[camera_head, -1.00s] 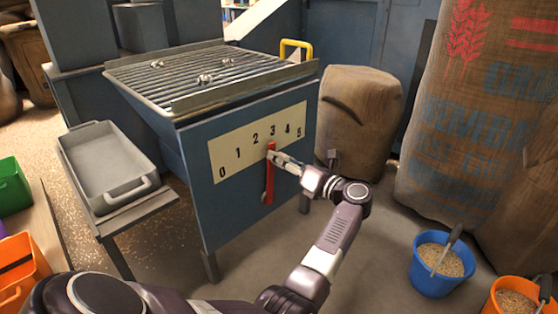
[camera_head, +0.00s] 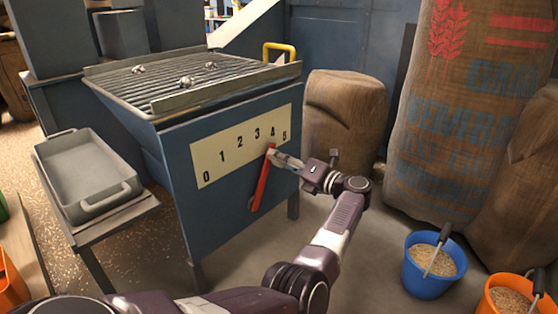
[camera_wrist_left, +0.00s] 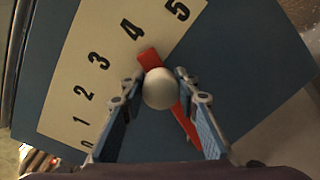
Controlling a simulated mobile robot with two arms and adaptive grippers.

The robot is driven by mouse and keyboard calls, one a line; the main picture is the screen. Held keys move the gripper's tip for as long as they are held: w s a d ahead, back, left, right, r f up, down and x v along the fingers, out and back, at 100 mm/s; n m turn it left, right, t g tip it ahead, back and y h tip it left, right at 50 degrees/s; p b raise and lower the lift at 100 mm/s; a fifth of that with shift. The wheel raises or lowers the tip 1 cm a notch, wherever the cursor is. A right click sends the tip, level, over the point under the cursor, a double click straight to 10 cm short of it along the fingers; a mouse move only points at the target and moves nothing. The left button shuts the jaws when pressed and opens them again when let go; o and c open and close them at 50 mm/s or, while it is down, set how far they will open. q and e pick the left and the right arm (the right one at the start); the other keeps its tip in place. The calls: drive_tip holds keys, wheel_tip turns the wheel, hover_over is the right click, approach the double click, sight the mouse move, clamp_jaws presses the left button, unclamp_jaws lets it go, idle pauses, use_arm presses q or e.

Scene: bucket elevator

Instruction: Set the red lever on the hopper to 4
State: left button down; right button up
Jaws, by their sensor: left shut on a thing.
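The blue hopper (camera_head: 190,225) has a cream scale plate (camera_head: 210,160) on its front, numbered 0 to 5. The red lever (camera_head: 262,184) leans to the right from its lower pivot, and its upper end points at the 4. In the left wrist view the lever's red tip (camera_wrist_left: 149,58) also lines up with the 4. My left gripper (camera_head: 280,157) is shut on the lever's upper end. The lever's pale round knob (camera_wrist_left: 159,88) sits between the fingers (camera_wrist_left: 160,95) in the left wrist view. My right gripper is not in view.
A grey metal tray (camera_head: 88,168) stands on a stand left of the hopper. A sack (camera_head: 345,112) is behind my left arm, with larger sacks (camera_head: 450,130) at right. A blue bucket (camera_head: 428,275) and an orange bucket (camera_head: 505,297) of grain stand on the floor.

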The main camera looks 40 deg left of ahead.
use_arm(q)
drive_tip(key=shift+f, duration=0.1)
drive_tip(key=c, duration=1.5)
unclamp_jaws()
drive_tip(key=shift+o, duration=0.2)
drive_tip(key=shift+d, duration=0.1)
drive_tip(key=d, duration=0.7)
drive_tip(key=shift+s+d, duration=0.2)
drive_tip(key=shift+s, duration=0.15)
